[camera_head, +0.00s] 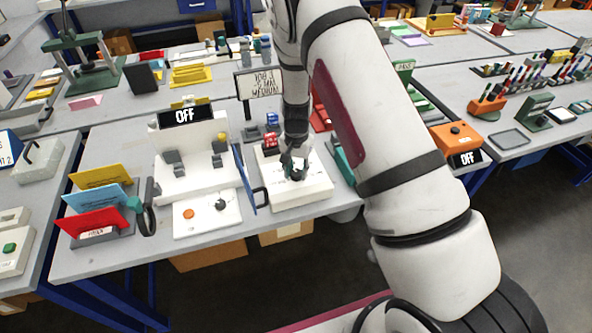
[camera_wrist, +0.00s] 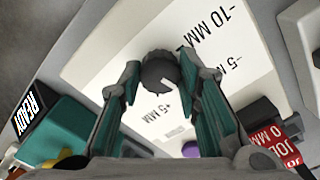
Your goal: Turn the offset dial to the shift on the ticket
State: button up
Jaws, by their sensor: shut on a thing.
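My gripper (camera_head: 294,166) reaches down onto a white panel box (camera_head: 312,192) on the middle table. In the wrist view my gripper (camera_wrist: 162,72) has its teal-padded fingers on both sides of a round dark dial knob (camera_wrist: 158,68) and is shut on it. The knob carries a pale mark on its lower right. Labels beside it read -10 MM, -5 MM and +5 MM; others are hidden by my fingers, so the exact setting cannot be told. A red ticket (camera_wrist: 288,146) at the lower right shows text ending in "0 MM", partly cut off.
A READY display (camera_wrist: 28,114) is beside a teal block (camera_wrist: 54,132). Left of the panel box stand a blue upright plate (camera_head: 244,180), a white machine with an OFF display (camera_head: 186,116), and a rack of coloured folders (camera_head: 96,200). A sign (camera_head: 259,88) stands behind.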

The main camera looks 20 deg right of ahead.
aim_at(297, 172)
jog(key=n+b, duration=0.1)
jog(key=n, duration=0.4)
jog(key=shift+n, duration=0.3)
dwell(0.4)
jog(key=o, duration=1.1)
jog(key=shift+o, duration=0.2)
notch_tip(297, 172, up, 12)
